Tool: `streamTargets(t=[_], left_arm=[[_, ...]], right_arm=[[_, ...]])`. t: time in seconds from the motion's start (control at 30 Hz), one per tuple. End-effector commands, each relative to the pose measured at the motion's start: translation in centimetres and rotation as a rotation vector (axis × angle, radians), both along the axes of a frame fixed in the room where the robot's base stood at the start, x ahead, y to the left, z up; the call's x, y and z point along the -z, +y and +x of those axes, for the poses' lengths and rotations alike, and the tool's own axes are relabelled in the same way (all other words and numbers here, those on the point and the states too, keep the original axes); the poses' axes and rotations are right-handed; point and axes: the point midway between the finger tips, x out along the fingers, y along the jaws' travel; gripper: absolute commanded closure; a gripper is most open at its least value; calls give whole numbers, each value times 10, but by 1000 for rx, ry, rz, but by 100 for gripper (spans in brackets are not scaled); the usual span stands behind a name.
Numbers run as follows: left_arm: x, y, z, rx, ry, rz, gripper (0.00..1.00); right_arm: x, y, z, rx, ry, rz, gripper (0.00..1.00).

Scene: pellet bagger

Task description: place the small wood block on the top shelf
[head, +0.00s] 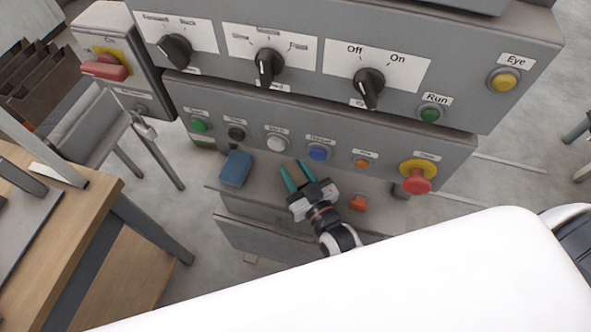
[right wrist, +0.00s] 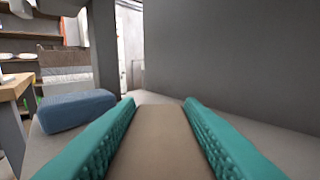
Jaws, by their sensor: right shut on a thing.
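My right gripper (head: 292,172) has its teal fingers on both sides of a small tan wood block (head: 297,177) and is shut on it, over the ledge at the front of the grey machine. In the right wrist view the block (right wrist: 160,142) fills the space between the two fingers (right wrist: 158,135). I cannot tell whether it touches the ledge. My left gripper is not in view. I cannot tell which surface is the top shelf; shelves (right wrist: 20,47) show at the far left of the right wrist view.
A blue block-like thing (head: 236,168) lies on the ledge (head: 265,178) left of my gripper. The control panel (head: 300,120) with knobs and buttons rises just behind. A wooden table (head: 90,205) stands at the left.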

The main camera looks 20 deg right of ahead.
Motion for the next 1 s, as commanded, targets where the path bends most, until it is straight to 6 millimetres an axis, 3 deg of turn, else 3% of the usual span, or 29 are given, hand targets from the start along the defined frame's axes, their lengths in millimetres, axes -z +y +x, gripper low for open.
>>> streamTargets(t=[0.17,0.2,0.33,0.7,1.0], left_arm=[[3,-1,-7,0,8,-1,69],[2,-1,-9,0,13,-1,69],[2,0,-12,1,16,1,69],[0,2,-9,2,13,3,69],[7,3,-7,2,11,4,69]], right_arm=[[4,0,0,0,1,0,89],[4,0,0,0,1,0,63],[4,0,0,0,0,0,44],[0,-1,-3,0,2,0,44],[2,-12,-61,-1,5,-1,44]])
